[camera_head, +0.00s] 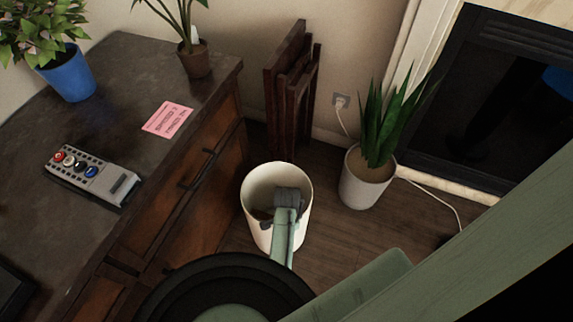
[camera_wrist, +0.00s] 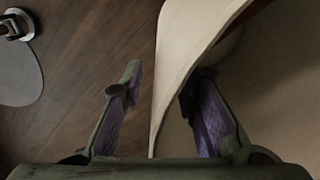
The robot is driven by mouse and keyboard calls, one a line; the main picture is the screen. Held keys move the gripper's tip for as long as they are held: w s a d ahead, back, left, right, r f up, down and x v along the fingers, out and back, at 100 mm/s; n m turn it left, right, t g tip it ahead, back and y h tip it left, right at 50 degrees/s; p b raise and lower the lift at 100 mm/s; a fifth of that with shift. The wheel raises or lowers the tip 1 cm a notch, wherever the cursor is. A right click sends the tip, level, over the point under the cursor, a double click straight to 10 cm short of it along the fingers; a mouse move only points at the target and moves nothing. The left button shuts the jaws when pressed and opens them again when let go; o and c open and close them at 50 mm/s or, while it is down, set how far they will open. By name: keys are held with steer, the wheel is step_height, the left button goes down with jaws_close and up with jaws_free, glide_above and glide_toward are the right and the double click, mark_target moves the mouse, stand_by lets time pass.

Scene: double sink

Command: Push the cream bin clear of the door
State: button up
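The cream bin (camera_head: 259,183) stands upright on the wooden floor, close beside the wooden cabinet (camera_head: 205,225) with its door and drawer fronts. My gripper (camera_head: 272,218) reaches down at the bin's near side. In the wrist view my gripper (camera_wrist: 161,78) is open, with purple pads apart. The bin's wall (camera_wrist: 184,45) passes between the fingers: the left finger is over the floor outside, the right finger is on the inner side and partly hidden by the wall. I cannot tell whether either finger touches the bin.
A snake plant in a white pot (camera_head: 366,183) stands right of the bin, with a white cable (camera_head: 440,195) beyond it. Folded dark wooden furniture (camera_head: 290,95) leans at the wall behind. A dark glass-fronted unit (camera_head: 500,100) is at right. Some floor shows between bin and pot.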

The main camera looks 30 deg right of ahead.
steer(key=shift+c, duration=0.5)
jaws_close()
stand_by(0.4)
